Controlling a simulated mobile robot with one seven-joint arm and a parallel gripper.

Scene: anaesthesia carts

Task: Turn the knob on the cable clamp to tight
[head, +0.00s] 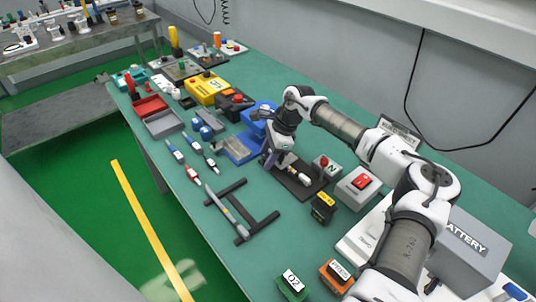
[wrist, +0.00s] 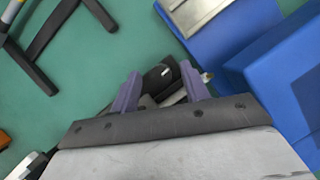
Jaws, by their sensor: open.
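The cable clamp (head: 298,186) appears to be the dark base plate with a pale cylindrical part, lying on the green bench under my gripper (head: 272,161). My gripper hides part of it. In the wrist view, a black knob (wrist: 156,76) with a short white mark shows between the two purple fingertips of my gripper (wrist: 161,82). A small metal end sticks out to the right of the knob, beyond the right finger. The fingers are apart. I cannot tell whether either touches the knob. The knob's tight marking is not readable.
A blue machine (wrist: 222,50) stands close at the right in the wrist view. A black H-shaped stand (head: 241,207) is left of the gripper. A yellow-topped black block (head: 323,207), a grey box with a red switch (head: 358,188) and a red-button box (head: 326,167) are nearby.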

